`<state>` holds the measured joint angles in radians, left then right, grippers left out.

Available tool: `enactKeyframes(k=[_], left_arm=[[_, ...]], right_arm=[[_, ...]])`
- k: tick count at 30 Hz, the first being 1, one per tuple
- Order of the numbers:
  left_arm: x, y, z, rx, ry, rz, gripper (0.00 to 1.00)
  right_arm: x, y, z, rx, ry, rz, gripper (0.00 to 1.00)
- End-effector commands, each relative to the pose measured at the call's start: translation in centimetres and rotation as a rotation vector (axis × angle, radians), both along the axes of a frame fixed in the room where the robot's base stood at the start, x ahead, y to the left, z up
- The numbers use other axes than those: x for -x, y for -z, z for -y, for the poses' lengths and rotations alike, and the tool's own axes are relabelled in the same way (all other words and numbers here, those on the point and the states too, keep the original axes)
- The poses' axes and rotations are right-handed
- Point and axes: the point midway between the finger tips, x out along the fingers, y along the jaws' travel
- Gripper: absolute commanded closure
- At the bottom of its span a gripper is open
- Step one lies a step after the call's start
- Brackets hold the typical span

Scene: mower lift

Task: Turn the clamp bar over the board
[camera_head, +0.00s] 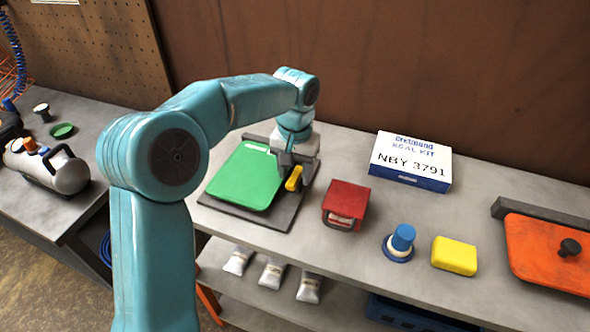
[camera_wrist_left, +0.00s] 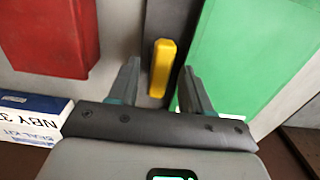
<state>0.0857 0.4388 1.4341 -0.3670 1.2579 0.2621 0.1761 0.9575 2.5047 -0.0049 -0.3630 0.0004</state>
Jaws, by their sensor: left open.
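The green board (camera_head: 246,176) lies flat on a dark base plate (camera_head: 273,217) on the bench. The yellow clamp bar (camera_head: 293,178) stands at the board's right edge and points towards the front, beside the board and not across it. In the left wrist view the clamp bar (camera_wrist_left: 162,68) shows between the two fingers, with the green board (camera_wrist_left: 245,50) to its right. My left gripper (camera_head: 288,170) is open over the clamp bar, a finger on each side, with gaps visible. The gripper partly hides the bar's rear end in the head view. My right gripper is not in view.
A red box (camera_head: 346,204) stands just right of the base plate. Farther right are a white and blue kit box (camera_head: 411,160), a blue knob (camera_head: 402,240), a yellow block (camera_head: 454,255) and an orange plate (camera_head: 550,252). Grey tubes (camera_head: 272,272) lie on the lower shelf.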

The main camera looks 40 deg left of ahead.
Motion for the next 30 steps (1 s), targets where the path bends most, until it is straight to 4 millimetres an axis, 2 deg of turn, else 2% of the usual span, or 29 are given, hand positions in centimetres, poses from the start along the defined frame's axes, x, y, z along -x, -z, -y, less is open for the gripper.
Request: enactKeyframes(k=[1, 3, 5, 6, 14, 20, 30], left_arm=[[0.0, -0.03, -0.02, 0.0, 0.0, 0.0, 0.51], [0.0, -0.03, -0.02, 0.0, 0.0, 0.0, 0.74], [0.01, -0.04, -0.02, 0.0, 0.0, 0.0, 0.93], [0.02, -0.04, -0.03, 0.0, 0.0, 0.0, 1.0], [-0.03, -0.06, -0.03, 0.0, -0.012, 0.002, 1.0], [-0.08, -0.09, -0.04, -0.001, -0.083, 0.003, 1.0], [-0.12, -0.13, -0.08, 0.0, -0.361, 0.006, 1.0]], right_arm=[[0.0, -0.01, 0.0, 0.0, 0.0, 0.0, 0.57], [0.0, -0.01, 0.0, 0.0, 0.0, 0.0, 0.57], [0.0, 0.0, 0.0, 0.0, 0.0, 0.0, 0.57], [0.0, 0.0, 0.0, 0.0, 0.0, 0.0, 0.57], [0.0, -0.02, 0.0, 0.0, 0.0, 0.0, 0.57], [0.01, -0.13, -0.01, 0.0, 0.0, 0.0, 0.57], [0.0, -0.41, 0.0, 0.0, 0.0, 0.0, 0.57]])
